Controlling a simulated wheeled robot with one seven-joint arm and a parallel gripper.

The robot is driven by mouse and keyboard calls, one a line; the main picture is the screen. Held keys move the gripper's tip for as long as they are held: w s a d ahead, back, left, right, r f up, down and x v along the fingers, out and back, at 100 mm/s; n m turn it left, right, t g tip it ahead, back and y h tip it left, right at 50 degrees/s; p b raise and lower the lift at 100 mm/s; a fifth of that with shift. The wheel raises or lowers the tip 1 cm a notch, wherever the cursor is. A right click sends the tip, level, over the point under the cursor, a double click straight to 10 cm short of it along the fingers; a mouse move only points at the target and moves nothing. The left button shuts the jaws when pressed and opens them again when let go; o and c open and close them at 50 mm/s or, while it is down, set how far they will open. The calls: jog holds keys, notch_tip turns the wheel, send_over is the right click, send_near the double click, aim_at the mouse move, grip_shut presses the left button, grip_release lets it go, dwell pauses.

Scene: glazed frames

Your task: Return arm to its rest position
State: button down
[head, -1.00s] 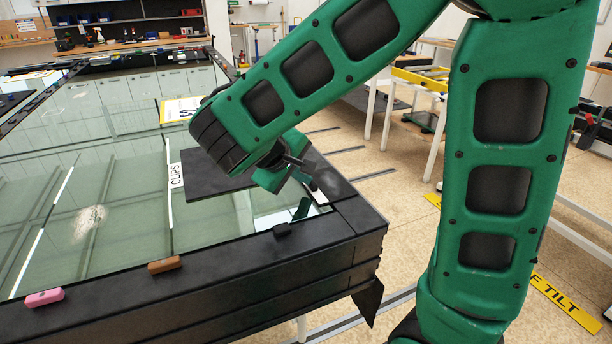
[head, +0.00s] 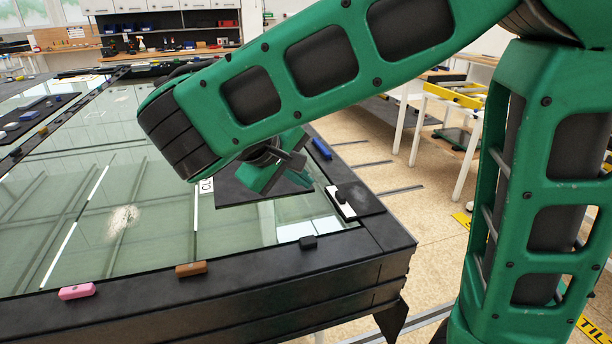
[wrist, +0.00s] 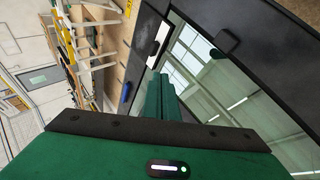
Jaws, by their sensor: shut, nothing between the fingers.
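My arm is green with black panels and reaches in from the right in the head view. My gripper (head: 296,172) hangs above the near right corner of the glass-topped table (head: 160,290), over the dark mat (head: 235,193). Its fingers are together with nothing between them; they also show in the wrist view (wrist: 163,97). The fingertips are apart from the glass, and the forearm partly hides the mat.
On the table's near rim lie a pink block (head: 77,291), a brown block (head: 191,268) and a black block (head: 308,242). A blue piece (head: 322,148) lies on the right rim, near a white strip (head: 340,203).

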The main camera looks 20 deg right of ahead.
jog(key=s+d+f+m+g, duration=0.1)
jog(key=s+d, duration=0.1)
jog(key=d, duration=0.4)
jog(key=s+d+f+m+g+y, duration=0.1)
jog(key=s+d+m, duration=0.1)
jog(key=d, duration=0.3)
jog(key=s+d+f+m+g+y, duration=0.1)
jog(key=s+d+f+m, duration=0.1)
jog(key=s+d, duration=0.2)
jog(key=shift+d+g, duration=0.4)
jog(key=shift+d, duration=0.9)
jog(key=s+d+f+m+y, duration=0.1)
jog(key=s+f+m+y, duration=0.1)
jog(key=s, duration=0.5)
jog(key=s+d+f+m+g+y, duration=0.1)
jog(key=s+d+f+m+y, duration=0.1)
jog(key=s, duration=0.6)
jog(key=shift+f+m+y, duration=0.6)
jog(key=shift+f+y, duration=0.2)
jog(key=shift+f, duration=0.1)
jog(key=shift+w+f, duration=0.25)
jog(key=shift+w, duration=0.3)
